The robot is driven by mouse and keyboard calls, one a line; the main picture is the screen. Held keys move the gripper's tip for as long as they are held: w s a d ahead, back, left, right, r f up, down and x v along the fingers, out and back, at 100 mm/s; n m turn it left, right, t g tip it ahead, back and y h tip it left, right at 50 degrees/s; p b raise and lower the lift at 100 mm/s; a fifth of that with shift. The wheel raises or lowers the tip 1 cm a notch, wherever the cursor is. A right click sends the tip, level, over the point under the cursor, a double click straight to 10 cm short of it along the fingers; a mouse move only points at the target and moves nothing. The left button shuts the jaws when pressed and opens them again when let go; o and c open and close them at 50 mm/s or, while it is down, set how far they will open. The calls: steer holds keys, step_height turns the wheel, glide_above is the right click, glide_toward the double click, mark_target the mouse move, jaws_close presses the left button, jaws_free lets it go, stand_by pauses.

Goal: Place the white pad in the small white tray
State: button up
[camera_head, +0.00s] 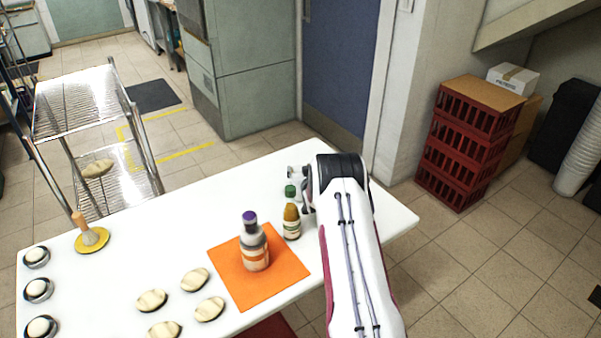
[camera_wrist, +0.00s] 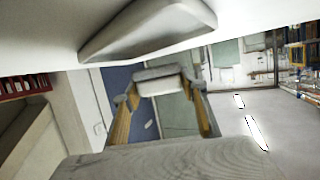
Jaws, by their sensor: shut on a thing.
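My gripper (camera_wrist: 160,92) is shut on the white pad (camera_wrist: 158,84), which shows as a pale block between the fingertips in the wrist view. In the head view my gripper (camera_head: 304,184) is over the far right part of the white table, just behind the green-capped bottle. The pad is too small there to make out clearly. A white, raised, slant-sided shape (camera_wrist: 150,27) stands on the table at the top of the wrist view and looks like the small white tray. A gap shows between it and the pad. In the head view my arm hides that spot.
The green-capped bottle (camera_head: 291,221) stands close to my gripper. A purple-capped bottle (camera_head: 255,246) stands on an orange mat (camera_head: 283,279). The table's far middle (camera_head: 210,205) is clear.

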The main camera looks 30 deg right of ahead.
steer(key=shift+f, duration=0.45)
steer(key=shift+f, duration=0.6)
steer(key=o, duration=1.1)
steer(key=shift+r, duration=0.1)
steer(key=shift+s+r, duration=0.1)
steer(key=shift+r, duration=0.45)
steer(key=shift+v, duration=5.9)
steer(key=shift+a, duration=0.1)
steer(key=shift+r, duration=0.1)
